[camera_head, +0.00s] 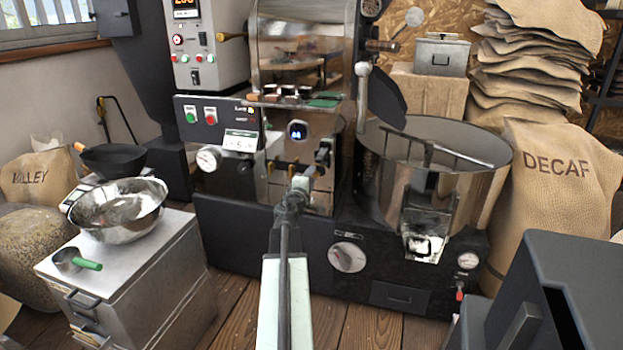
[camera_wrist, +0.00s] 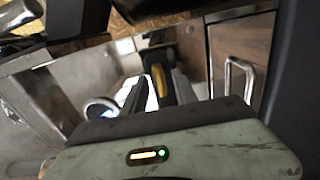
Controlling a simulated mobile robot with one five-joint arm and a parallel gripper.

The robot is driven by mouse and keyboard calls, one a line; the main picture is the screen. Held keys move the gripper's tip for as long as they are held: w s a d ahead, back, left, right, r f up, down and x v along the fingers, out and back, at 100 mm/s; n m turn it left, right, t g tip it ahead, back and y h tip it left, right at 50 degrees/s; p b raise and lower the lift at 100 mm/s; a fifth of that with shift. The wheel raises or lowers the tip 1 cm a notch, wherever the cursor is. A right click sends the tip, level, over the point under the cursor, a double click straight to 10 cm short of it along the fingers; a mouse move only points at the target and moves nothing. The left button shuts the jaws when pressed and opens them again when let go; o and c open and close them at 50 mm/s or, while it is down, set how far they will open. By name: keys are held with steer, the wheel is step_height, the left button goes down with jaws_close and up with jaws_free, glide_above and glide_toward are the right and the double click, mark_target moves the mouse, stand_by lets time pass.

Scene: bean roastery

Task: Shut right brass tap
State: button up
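The right brass tap (camera_head: 322,158) is on the front of the roaster, with a dark lever and small brass parts. My gripper (camera_head: 303,180) is directly in front of it and covers its lower part in the head view. In the wrist view, the tap's dark lever with a yellow brass strip (camera_wrist: 158,80) lies between the two fingers of my gripper (camera_wrist: 155,95). The fingers stand apart on either side of it; I see no clear contact. A second tap (camera_head: 270,167) is to the left on the same panel.
The roaster's round cooling bin (camera_head: 490,185) stands right of the arm. A steel bowl (camera_head: 118,208) and a scoop (camera_head: 70,262) sit on a metal cabinet (camera_head: 165,275) at left. A dark box (camera_head: 570,290) is at lower right. Bare wood floor shows around my arm.

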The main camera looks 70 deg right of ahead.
steer(key=a, duration=0.7)
steer(key=shift+s+a, duration=0.2)
steer(key=shift+a, duration=0.1)
